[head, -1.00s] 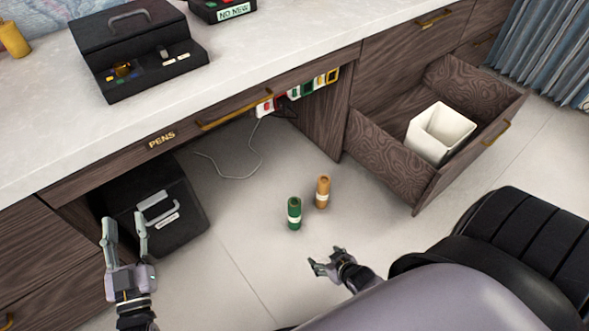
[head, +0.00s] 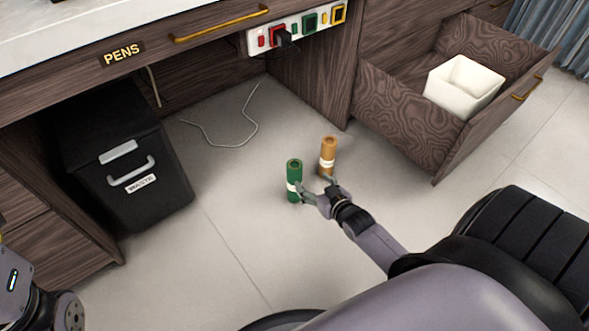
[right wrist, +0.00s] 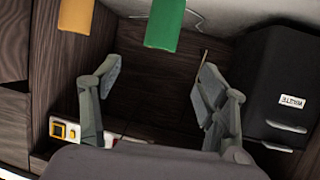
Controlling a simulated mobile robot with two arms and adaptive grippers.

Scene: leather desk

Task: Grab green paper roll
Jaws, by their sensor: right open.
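The green paper roll (head: 294,172) stands upright on the floor, with a pale band round its middle. An orange-brown roll (head: 328,150) stands upright behind it to the right. My right gripper (head: 312,187) is open and low over the floor, one finger by the green roll's right side and the other by the orange roll's base. Contact cannot be told. In the right wrist view, the open fingers (right wrist: 155,88) are empty; the green roll (right wrist: 164,24) shows beyond them at the top, and the orange roll (right wrist: 76,14) at its left. My left gripper is out of view.
A black waste bin (head: 118,165) stands under the desk at left. An open drawer (head: 405,128) with a white container (head: 462,90) juts out at right. A power strip (head: 300,28) hangs under the desk, and a cable (head: 235,135) lies on the floor.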

